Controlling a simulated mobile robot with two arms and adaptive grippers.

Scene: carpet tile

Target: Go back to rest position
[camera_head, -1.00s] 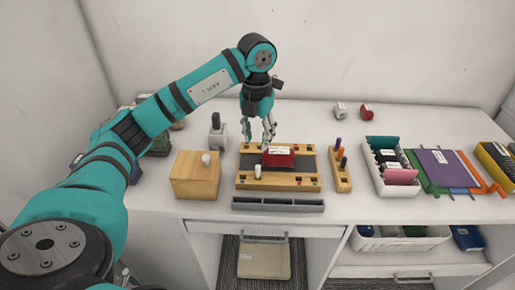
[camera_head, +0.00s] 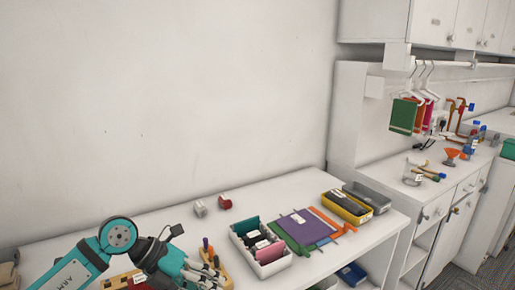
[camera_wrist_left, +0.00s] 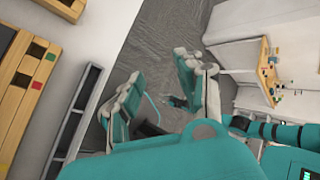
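My left arm (camera_head: 80,265) comes in at the bottom left of the head view, low over the front of the white table. My left gripper (camera_head: 210,272) is in front of the small wooden block with coloured pegs (camera_head: 207,246) and partly covers it. In the left wrist view, the left gripper (camera_wrist_left: 157,75) has its fingers apart with only carpet visible between them. It holds nothing. The wooden board (camera_wrist_left: 22,85) and grey trough (camera_wrist_left: 75,112) lie left of the fingers.
The white table (camera_head: 300,190) carries a white bin (camera_head: 275,268), a purple folder (camera_head: 305,228), a yellow tray (camera_head: 347,207) and a grey tray (camera_head: 370,195). Two small blocks stand behind. A side counter (camera_head: 450,180) with hanging cloths is at right. Open carpet (camera_wrist_left: 165,50) lies beyond the table edge.

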